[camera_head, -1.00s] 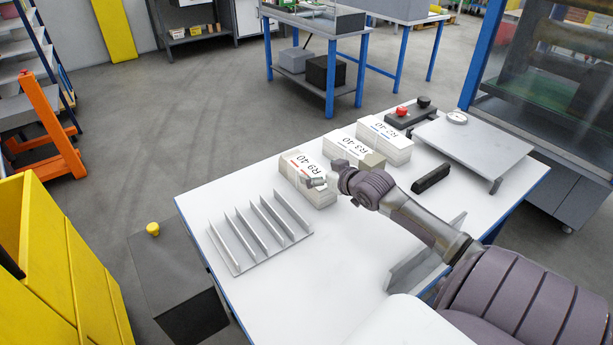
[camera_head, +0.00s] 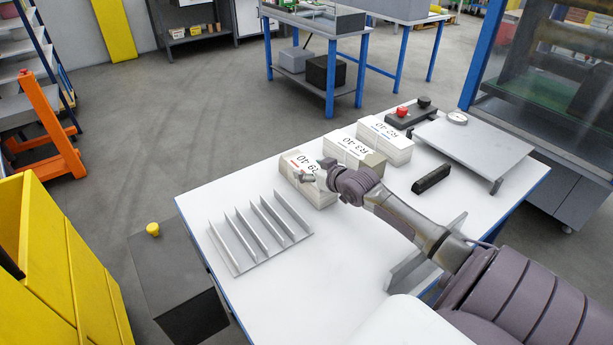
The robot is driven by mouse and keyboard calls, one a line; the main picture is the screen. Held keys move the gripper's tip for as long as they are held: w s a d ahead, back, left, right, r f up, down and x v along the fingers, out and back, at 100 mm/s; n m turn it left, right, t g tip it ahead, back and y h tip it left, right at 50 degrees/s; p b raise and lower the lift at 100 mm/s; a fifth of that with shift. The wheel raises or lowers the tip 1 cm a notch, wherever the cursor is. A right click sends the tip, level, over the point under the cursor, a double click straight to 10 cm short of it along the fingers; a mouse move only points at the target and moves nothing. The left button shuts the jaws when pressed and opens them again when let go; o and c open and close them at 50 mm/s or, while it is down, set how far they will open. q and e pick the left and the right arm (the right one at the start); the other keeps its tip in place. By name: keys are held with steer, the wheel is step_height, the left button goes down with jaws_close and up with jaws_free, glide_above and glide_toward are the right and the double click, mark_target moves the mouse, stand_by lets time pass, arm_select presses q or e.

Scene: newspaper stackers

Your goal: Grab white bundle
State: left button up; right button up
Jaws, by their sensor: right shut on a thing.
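Three paper bundles with white label sheets stand in a row on the white table (camera_head: 360,237). The left white bundle (camera_head: 298,166) is marked R9-40, with part of its label hidden by my right gripper. My right gripper (camera_head: 314,172) reaches in from the right, over the top and right side of this bundle, and is shut on it; its fingertips are small and partly hidden. The bundle still appears to rest on the table. The middle bundle (camera_head: 352,145), marked R3-40, has more beige sides. The right bundle (camera_head: 383,131) is marked R2-40. My left gripper is not in view.
A finned metal rack (camera_head: 258,237) lies left of my arm. A black block (camera_head: 432,179), a scale with a flat plate (camera_head: 475,148) and a control box with a red button (camera_head: 402,111) stand on the right. A yellow cabinet (camera_head: 55,255) is at far left.

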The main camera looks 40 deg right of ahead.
steer(key=c, duration=0.5)
steer(key=shift+w+r, duration=0.1)
steer(key=shift+r, duration=0.15)
steer(key=shift+c, duration=0.3)
